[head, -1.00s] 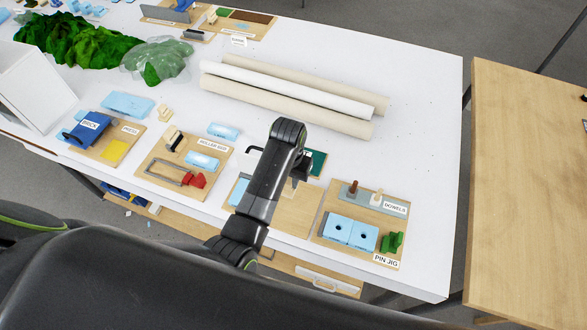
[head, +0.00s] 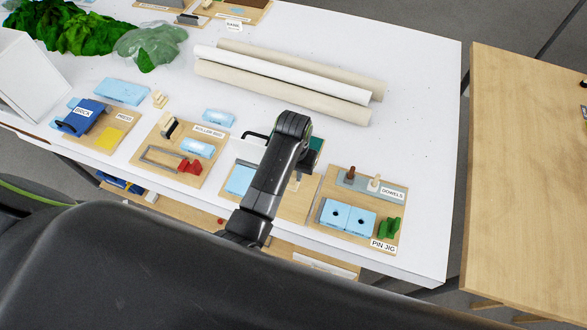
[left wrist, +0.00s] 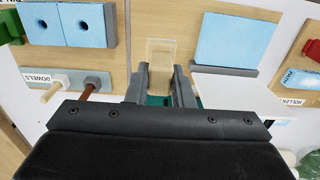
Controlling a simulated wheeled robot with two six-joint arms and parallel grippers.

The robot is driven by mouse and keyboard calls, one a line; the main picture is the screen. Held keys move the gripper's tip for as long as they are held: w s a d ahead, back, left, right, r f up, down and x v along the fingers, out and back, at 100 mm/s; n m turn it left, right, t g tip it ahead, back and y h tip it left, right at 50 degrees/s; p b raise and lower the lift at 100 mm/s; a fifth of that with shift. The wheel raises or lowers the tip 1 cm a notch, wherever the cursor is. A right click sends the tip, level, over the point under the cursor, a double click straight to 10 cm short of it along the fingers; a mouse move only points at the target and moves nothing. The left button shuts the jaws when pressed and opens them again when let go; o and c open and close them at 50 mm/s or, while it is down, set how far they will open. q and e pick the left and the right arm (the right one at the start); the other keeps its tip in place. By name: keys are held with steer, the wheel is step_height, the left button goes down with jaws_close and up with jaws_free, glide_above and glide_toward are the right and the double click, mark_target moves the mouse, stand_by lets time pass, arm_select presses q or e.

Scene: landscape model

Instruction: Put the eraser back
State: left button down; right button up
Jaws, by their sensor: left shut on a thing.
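My left gripper (left wrist: 161,82) is shut on a pale tan block, which I take to be the eraser (left wrist: 160,54). The block sits between the two grey fingers, over or on a wooden board (left wrist: 228,85); I cannot tell whether it touches. In the head view my left gripper (head: 303,172) is mostly hidden behind its own wrist, above the same board (head: 287,208). A light blue block (head: 240,179) lies on that board, left of the arm; it also shows in the left wrist view (left wrist: 234,40). My right gripper is not in view.
A pin jig board (head: 335,246) with blue blocks and dowels (head: 362,180) stands close on the right. A roller board (head: 155,183) is on the left. Long rolls (head: 285,80) lie behind. The white table (head: 425,110) is clear at the right.

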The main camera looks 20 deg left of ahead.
arm_select(q)
step_height(320, 180, down, 2)
steer(key=shift+f+b, duration=0.1)
steer(key=shift+b, duration=0.35)
steer(key=shift+f+b, duration=2.15)
steer(key=shift+f, duration=2.5)
steer(key=shift+f, duration=0.25)
steer(key=c, duration=1.2)
jaws_free()
steer(key=shift+r, duration=0.1)
